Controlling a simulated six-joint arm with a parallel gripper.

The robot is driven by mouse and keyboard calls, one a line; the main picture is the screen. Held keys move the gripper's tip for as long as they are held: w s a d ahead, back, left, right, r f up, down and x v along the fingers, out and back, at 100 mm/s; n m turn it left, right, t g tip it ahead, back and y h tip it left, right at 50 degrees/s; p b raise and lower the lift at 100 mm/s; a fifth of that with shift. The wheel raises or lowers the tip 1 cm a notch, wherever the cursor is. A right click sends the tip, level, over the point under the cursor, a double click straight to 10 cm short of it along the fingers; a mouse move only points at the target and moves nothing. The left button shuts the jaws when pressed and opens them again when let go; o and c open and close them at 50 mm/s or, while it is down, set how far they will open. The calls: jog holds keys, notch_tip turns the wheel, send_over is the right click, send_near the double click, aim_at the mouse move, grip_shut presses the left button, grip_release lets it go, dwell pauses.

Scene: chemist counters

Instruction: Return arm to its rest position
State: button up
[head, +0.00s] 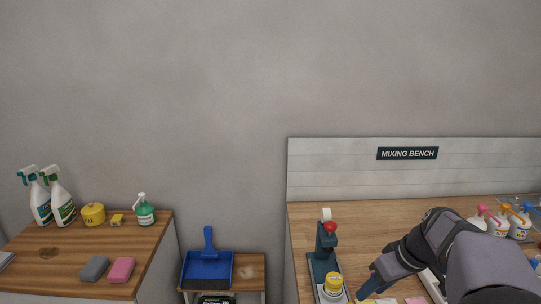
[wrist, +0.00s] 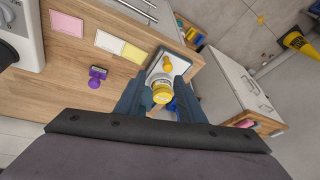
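My gripper (wrist: 163,85) is open; its two dark blue fingers stand apart in the wrist view. A jar with a yellow lid (wrist: 162,92) shows between the fingers in that picture. In the head view, my gripper (head: 366,290) comes in from the right, low over the mixing bench. The yellow-lidded jar (head: 333,284) stands there on the base of a dark green press with a red knob (head: 329,228), left of my gripper with a small gap. My arm covers part of the bench.
Bottles with pink, orange and blue pumps (head: 500,222) stand at the bench's back right. Pink (wrist: 67,24) and pale yellow (wrist: 134,53) cards and a purple stamp (wrist: 97,78) lie on the wood. A blue dustpan (head: 207,267) sits left of the bench. The air above is clear.

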jog(key=s+f+m+g+h, duration=0.2)
jog(key=s+f+m+g, duration=0.1)
jog(key=s+f+m, duration=0.65)
jog(key=s+a+f+n, duration=0.2)
jog(key=s+a+n, duration=0.3)
jog(key=s+a, duration=0.4)
jog(key=shift+s+a+g+h, duration=0.2)
jog(key=shift+a+g+h, duration=0.1)
jog(key=shift+a, duration=0.5)
dwell(0.7)
